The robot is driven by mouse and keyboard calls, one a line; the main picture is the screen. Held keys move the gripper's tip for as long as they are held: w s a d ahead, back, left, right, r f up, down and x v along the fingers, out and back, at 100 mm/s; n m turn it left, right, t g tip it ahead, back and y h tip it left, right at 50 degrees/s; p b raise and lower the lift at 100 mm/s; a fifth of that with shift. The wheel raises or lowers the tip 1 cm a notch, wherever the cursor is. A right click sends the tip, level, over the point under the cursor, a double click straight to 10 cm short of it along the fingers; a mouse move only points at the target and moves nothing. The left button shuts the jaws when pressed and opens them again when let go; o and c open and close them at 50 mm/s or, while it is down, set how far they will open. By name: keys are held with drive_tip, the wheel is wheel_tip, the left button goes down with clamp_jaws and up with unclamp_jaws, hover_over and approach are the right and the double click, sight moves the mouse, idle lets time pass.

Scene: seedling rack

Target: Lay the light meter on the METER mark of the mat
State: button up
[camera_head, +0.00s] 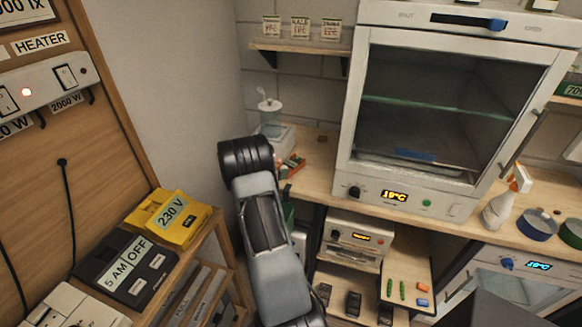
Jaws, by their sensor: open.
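I cannot pick out the light meter for certain. A small orange and green item (292,165) lies on the wooden counter beside my arm, partly covered and too small to identify. No mat with a readable METER mark shows. My arm rises from the bottom centre and bends near the counter's left end. Its links hide what is behind them, and I cannot make out my gripper or its fingertips.
A glass-doored cabinet (440,110) stands on the counter (312,180). A white device with a clear jar (270,117) stands behind my arm. A spray bottle (498,210) is at right. A yellow 230 V box (180,220) and black timer (126,268) sit on the left shelf.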

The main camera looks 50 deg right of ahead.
sight(289, 166)
drive_tip(key=shift+p+x, duration=0.85)
drive_tip(key=shift+x, duration=2.35)
drive_tip(key=shift+s, duration=0.1)
drive_tip(key=c, duration=0.9)
